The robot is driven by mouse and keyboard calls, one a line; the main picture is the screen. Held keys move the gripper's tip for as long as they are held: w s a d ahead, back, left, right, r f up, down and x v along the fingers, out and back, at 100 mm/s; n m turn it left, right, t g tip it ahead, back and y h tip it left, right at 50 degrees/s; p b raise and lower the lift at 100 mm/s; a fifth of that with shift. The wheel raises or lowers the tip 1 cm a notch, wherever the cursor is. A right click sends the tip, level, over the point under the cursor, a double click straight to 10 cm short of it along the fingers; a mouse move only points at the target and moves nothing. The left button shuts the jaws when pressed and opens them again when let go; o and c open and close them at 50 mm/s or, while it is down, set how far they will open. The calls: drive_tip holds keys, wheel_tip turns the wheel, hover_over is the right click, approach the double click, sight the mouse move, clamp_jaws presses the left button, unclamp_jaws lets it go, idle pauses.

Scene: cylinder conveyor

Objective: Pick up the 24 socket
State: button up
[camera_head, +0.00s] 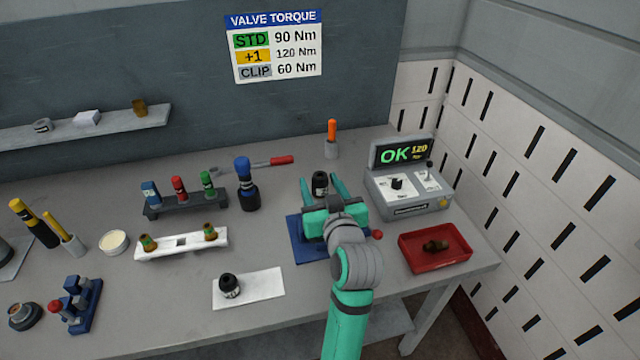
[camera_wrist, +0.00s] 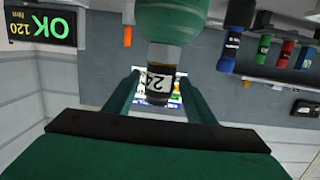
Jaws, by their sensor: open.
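A black socket (camera_head: 320,183) with a white label band shows between the two spread fingers of my gripper (camera_head: 319,180) in the head view. In the wrist view, the black socket (camera_wrist: 158,84) carries a white label reading 24, seen upside down, between the open fingers of my gripper (camera_wrist: 160,88). A gap shows on both sides of the socket, and I cannot tell how far it is in depth from the fingertips. The blue pad (camera_head: 303,248) is partly hidden under my gripper and arm. Another black socket (camera_head: 230,286) stands on a white mat (camera_head: 265,285) at the left.
A tester box (camera_head: 410,195) showing OK 120 stands right of my gripper. A red tray (camera_head: 462,252) holds a brown fitting. A blue-topped tool (camera_head: 246,183) and a rack (camera_head: 185,203) stand left. A red-handled wrench (camera_head: 265,163) lies behind.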

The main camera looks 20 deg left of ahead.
sight(316, 174)
drive_tip(key=x, duration=0.4)
drive_tip(key=shift+w+a+r, duration=0.1)
drive_tip(key=shift+w+r, duration=0.05)
drive_tip(key=shift+w, duration=0.05)
drive_tip(key=c, duration=1.2)
drive_tip(key=shift+r, duration=0.15)
